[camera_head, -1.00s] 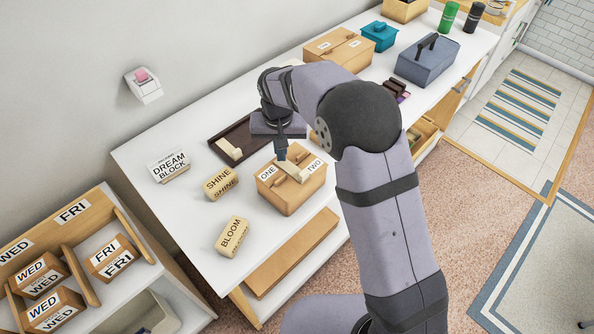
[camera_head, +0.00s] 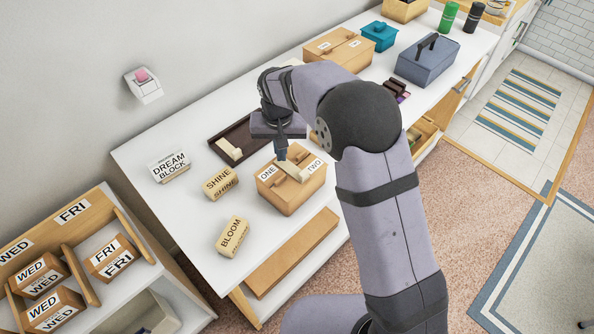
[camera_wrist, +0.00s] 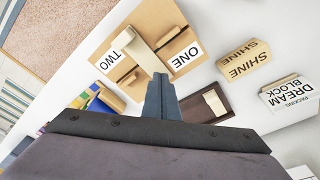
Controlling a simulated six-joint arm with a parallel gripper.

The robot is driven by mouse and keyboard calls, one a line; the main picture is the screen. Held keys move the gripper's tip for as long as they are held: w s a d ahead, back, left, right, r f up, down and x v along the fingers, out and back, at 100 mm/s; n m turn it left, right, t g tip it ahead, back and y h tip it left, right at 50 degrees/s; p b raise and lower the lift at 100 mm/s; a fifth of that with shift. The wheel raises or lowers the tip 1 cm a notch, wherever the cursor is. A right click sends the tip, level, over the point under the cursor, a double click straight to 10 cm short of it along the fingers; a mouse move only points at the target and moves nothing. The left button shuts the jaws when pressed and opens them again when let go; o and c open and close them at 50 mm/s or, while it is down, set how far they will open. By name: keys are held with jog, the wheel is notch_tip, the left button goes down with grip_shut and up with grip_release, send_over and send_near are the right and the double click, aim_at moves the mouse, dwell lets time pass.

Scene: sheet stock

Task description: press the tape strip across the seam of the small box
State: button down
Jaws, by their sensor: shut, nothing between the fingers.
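The small box (camera_head: 290,198) is tan cardboard, with labels ONE and TWO on its top. It stands on the white bench, and its top also shows in the wrist view (camera_wrist: 108,47). The tape strip (camera_wrist: 146,52) is a cream piece lying across the box top between the two labels. It also shows in the head view (camera_head: 293,172). My gripper (camera_head: 280,157) is shut and empty, pointing down at the far end of the strip. In the wrist view its fingertips (camera_wrist: 160,77) are at the strip's end. Whether they touch it I cannot tell.
A dark tray (camera_head: 239,134) with another cream piece (camera_head: 228,150) lies behind the box. Blocks marked SHINE (camera_head: 220,183), BLOOM (camera_head: 232,236) and DREAM BLOCK (camera_head: 170,166) stand to the left. A larger carton (camera_head: 338,48) and a blue-grey toolbox (camera_head: 428,60) stand farther back.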

aim_at(282, 164)
jog(key=shift+f+b, duration=0.5)
jog(key=shift+f, duration=0.3)
jog(key=shift+r, duration=0.15)
notch_tip(282, 164, up, 9)
jog(key=p, duration=0.7)
dwell(0.5)
dwell(0.5)
